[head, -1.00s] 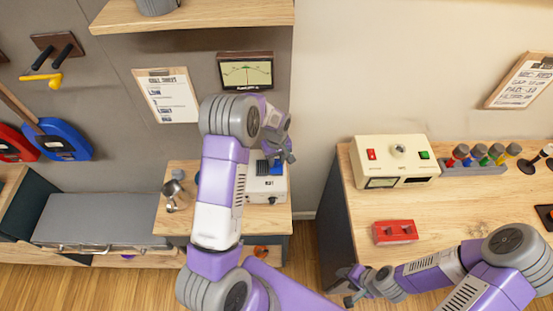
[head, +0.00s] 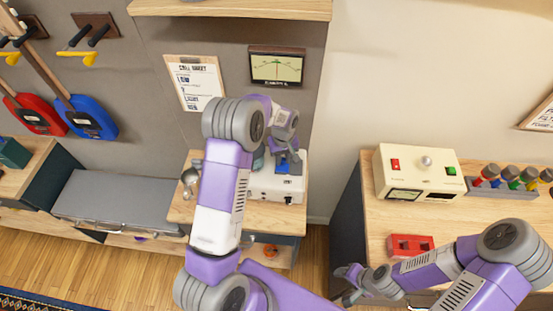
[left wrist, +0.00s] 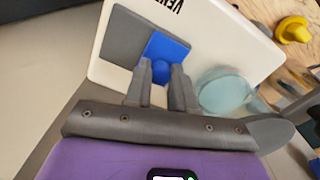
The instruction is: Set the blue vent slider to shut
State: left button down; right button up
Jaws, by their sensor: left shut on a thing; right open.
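The blue vent slider (left wrist: 164,49) sits at one end of a grey track (left wrist: 122,38) on a white box marked "VENT", seen in the left wrist view. In the head view the white box (head: 290,184) stands on a small wooden table, with the blue slider (head: 283,167) on its top. My left gripper (left wrist: 162,74) is shut on the slider's round blue knob, which shows between its fingertips. In the head view my left gripper (head: 288,157) is over the box, and my arm hides part of it. My right gripper (head: 346,284) is open and empty at the lower middle.
A metal jug (head: 190,181) stands left of the box. A light blue round thing (left wrist: 222,90) is close beside the box. At right, a wooden-topped cabinet holds a cream device (head: 418,172) and a red block (head: 410,245). A meter (head: 277,67) hangs above the box.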

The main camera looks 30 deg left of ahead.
pick_arm(q)
jog(key=shift+a, duration=0.2)
jog(key=c, duration=0.9)
grip_release()
jog(key=shift+s, duration=0.1)
jog(key=shift+c, duration=0.2)
jog(key=shift+r, duration=0.3)
notch_tip(320, 180, up, 7)
jog(key=shift+r, duration=0.1)
